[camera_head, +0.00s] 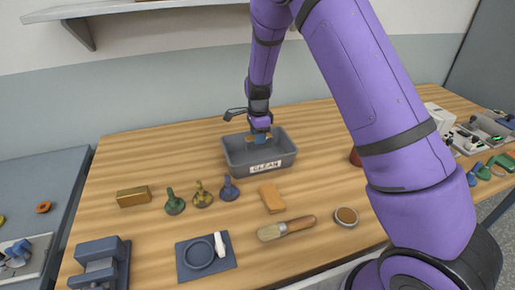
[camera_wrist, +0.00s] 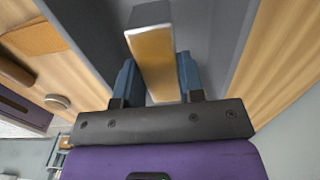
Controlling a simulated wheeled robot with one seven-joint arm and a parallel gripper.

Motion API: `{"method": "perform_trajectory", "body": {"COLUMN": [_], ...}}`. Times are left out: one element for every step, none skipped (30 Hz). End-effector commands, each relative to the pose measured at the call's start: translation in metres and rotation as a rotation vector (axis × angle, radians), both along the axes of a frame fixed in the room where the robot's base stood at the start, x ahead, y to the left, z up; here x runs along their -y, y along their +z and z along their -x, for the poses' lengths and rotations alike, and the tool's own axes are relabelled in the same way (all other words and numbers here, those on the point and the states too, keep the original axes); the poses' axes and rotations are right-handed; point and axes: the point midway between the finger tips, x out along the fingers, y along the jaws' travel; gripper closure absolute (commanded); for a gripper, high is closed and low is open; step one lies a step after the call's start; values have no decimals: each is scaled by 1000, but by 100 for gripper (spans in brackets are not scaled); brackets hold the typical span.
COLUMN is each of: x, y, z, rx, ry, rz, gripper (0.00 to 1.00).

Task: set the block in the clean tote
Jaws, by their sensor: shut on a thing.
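The clean tote (camera_head: 240,160) is a grey open bin with a "CLEAN" label on its front wall, standing at the back middle of the table. My gripper (camera_head: 259,140) is over the tote's opening, pointing down, near its back wall. It is shut on a brass-coloured block (camera_wrist: 153,62), whose ends show on either side of the fingers in the head view. In the wrist view the blue fingers of my gripper (camera_wrist: 158,80) press the block from both sides, with grey tote walls around it. Whether the block touches the tote's floor cannot be told.
Another brass block (camera_head: 132,196), several small knobbed pieces (camera_head: 203,195), an orange block (camera_head: 271,198), a brush (camera_head: 287,228), a round tin (camera_head: 346,217) and a dark square plate (camera_head: 206,257) lie in front of the tote. Bare wood lies left of the tote.

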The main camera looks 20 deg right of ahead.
Motion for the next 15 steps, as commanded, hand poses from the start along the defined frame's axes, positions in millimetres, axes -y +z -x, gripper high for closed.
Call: {"method": "perform_trajectory", "body": {"x": [0,0,0,0,0,0,0,0,0,0,0,0,0,0,0], "y": [-6,-8,-10,-12,-13,-15,-17,-20,-25,-28,-32,-38,-42,-45,-48], "z": [0,0,0,0,0,0,0,0,0,0,0,0,0,0,0], "rx": [-1,-1,0,1,1,1,0,-1,-2,-2,-1,-2,-2,-2,-1], "ry": [0,0,1,1,1,1,1,1,0,0,0,0,0,0,0], "rz": [0,-1,-1,-1,0,0,0,0,0,0,0,0,0,0,0], "gripper": [100,100,100,100,100,100,100,100,100,100,100,100,100,100,100]}}
